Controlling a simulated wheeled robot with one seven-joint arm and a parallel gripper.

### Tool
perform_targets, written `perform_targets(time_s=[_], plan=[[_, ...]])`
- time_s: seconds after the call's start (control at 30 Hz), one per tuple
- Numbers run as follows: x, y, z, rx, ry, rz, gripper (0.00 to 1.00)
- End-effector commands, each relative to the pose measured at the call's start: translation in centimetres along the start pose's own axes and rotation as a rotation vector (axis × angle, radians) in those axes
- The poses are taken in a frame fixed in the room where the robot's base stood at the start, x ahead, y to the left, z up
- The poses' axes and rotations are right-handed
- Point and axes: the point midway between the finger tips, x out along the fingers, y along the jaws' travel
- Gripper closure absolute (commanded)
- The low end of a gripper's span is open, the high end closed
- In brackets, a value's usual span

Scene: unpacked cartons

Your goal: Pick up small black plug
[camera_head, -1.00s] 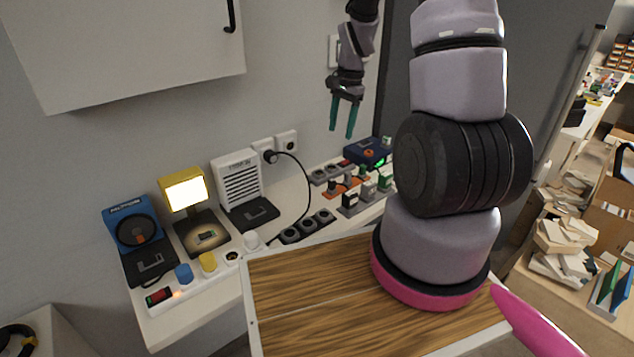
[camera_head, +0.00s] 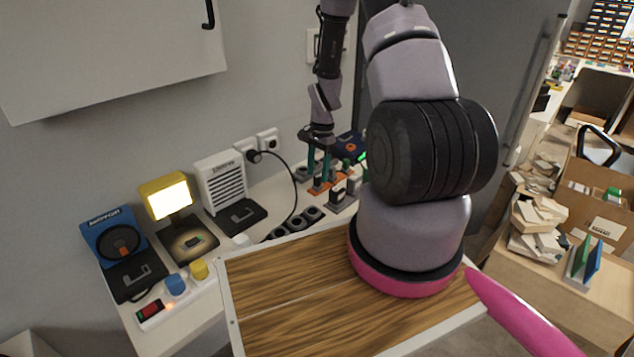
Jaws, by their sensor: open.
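My gripper (camera_head: 318,174) points down over the back of the white counter, its two teal fingers open. The fingertips are at the orange-based socket strip (camera_head: 321,187), among several small plugs. A small dark plug appears to stand on this strip between or just beside the fingertips; it is too small to tell whether they touch it. Another dark plug (camera_head: 337,191) stands in front of it.
Black round sockets (camera_head: 296,225) line the counter in front of the strip. A blue box (camera_head: 350,143) stands behind right. A white speaker-like device (camera_head: 221,182), a lit yellow lamp (camera_head: 169,198) and a blue device (camera_head: 114,235) stand left. A wall cabinet (camera_head: 110,50) hangs above left.

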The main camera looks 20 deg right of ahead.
Motion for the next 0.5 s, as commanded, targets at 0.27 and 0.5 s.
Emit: perform_targets(time_s=[0.27,0.5], plan=[[2.5,0.0,0.0,-0.001,0.000,-0.001,0.40],[2.5,0.0,0.0,-0.001,0.000,-0.001,0.63]])
